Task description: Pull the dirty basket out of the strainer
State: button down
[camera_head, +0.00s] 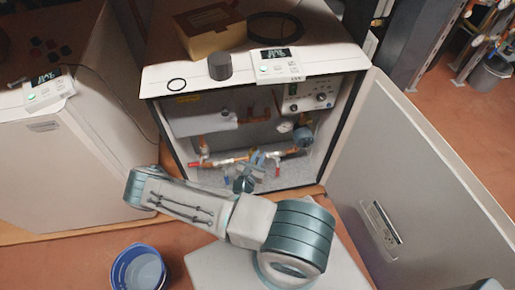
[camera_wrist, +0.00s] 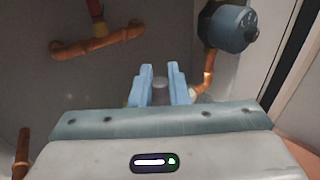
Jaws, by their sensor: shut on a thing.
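My gripper (camera_head: 256,160) reaches into the open heat pump cabinet, at the copper pipe run low inside. In the wrist view its two light blue fingers (camera_wrist: 161,84) are closed on a small grey cylindrical thing, which I take to be the basket (camera_wrist: 160,92). Only its upper end shows between the fingers, so I cannot see any dirt on it. The strainer body is hidden behind the gripper and its housing. I cannot tell how far the basket sits inside the strainer.
A dark round cap (camera_head: 220,66), a black ring (camera_head: 176,84), a cardboard box (camera_head: 212,30) and a controller (camera_head: 279,67) lie on the cabinet top. The open door panel (camera_head: 410,180) stands at right. A blue bucket (camera_head: 118,272) stands on the floor. A blue-grey pump (camera_wrist: 229,29) is close at right.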

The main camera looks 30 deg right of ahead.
jog(key=s+a+p, duration=0.1)
jog(key=s, duration=0.5)
jog(key=shift+a+p, duration=0.35)
jog(key=shift+p, duration=0.05)
jog(key=shift+w, duration=0.1)
